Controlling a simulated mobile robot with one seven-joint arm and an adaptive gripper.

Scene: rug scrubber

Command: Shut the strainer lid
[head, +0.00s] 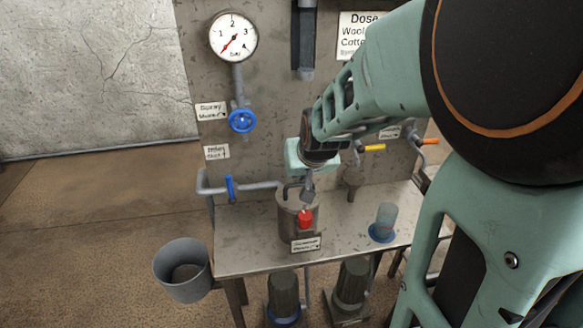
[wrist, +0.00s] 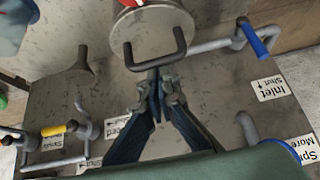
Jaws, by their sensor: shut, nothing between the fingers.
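The strainer (head: 291,228) is a grey metal cylinder on the bench, with a red part (head: 305,218) at its upper front. In the wrist view its round grey lid (wrist: 152,34) shows near the top edge, with a dark U-shaped handle (wrist: 182,42) at the near side. I cannot tell whether the lid is fully seated. My gripper (head: 308,193) points down at the strainer's top in the head view. In the wrist view my gripper's fingertips (wrist: 158,78) are together and empty, close to the handle's bar; contact is unclear.
A grey pipe with a blue lever (head: 229,187) runs left of the strainer. A clear cup with a blue base (head: 383,226) stands right on the bench (head: 240,258). A gauge (head: 233,37) and blue valve wheel (head: 242,121) are on the back panel.

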